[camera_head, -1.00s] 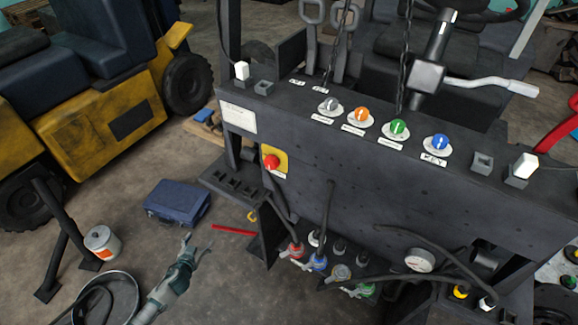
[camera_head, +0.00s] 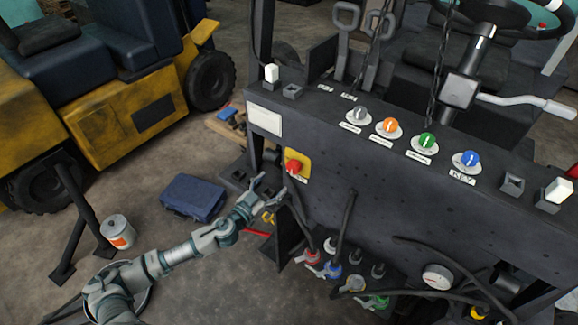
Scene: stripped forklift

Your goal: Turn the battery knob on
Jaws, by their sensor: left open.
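A row of round knobs sits on the sloped top of the dark forklift panel (camera_head: 330,120): a grey knob (camera_head: 360,114), an orange knob (camera_head: 389,126), a green knob (camera_head: 426,140) and a blue knob (camera_head: 469,158). The label below the blue one reads KEY; the other labels are too small to read, so I cannot tell which is the battery knob. My left gripper (camera_head: 270,184) is open and empty, just below and left of a red button (camera_head: 294,167) on a yellow plate. It is apart from the knobs. My right gripper is not in view.
Coloured connectors (camera_head: 331,269), cables and a gauge (camera_head: 437,276) crowd the panel's lower front. Two levers (camera_head: 345,24) and a steering column (camera_head: 465,85) rise behind the knobs. A blue case (camera_head: 193,197) and a can (camera_head: 118,231) stand on the floor.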

